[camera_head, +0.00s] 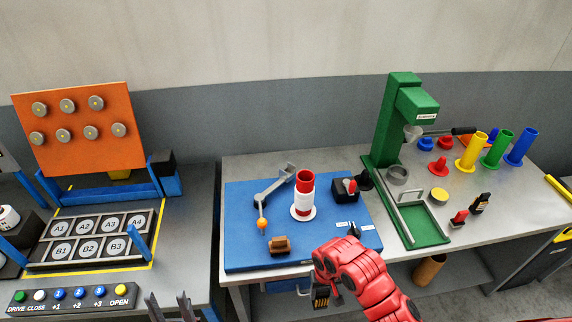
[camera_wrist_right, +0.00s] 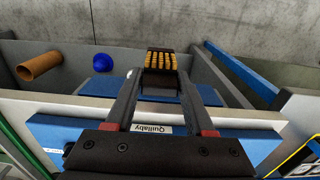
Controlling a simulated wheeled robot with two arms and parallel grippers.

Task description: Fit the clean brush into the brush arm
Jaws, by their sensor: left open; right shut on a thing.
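My right gripper (camera_head: 322,292) is shut on a dark brush (camera_wrist_right: 161,62) with yellow bristles; fingers clasp its two sides in the right wrist view. In the head view the brush (camera_head: 320,303) hangs in front of the bench's front edge, below the blue mat. A grey jointed arm (camera_head: 270,193) with an orange ball at its front end stands on the mat; I cannot tell whether it is the brush arm. A brown block (camera_head: 280,245) lies near the mat's front edge. My left gripper (camera_head: 170,306) is open and empty at the bottom edge, only its fingers showing.
A red tube with a white band (camera_head: 304,195) and a black box with a red knob (camera_head: 345,188) stand on the blue mat (camera_head: 240,215). A green press (camera_head: 398,125) stands to the right. A brown tube (camera_wrist_right: 38,66) and blue ball (camera_wrist_right: 101,63) lie below the bench.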

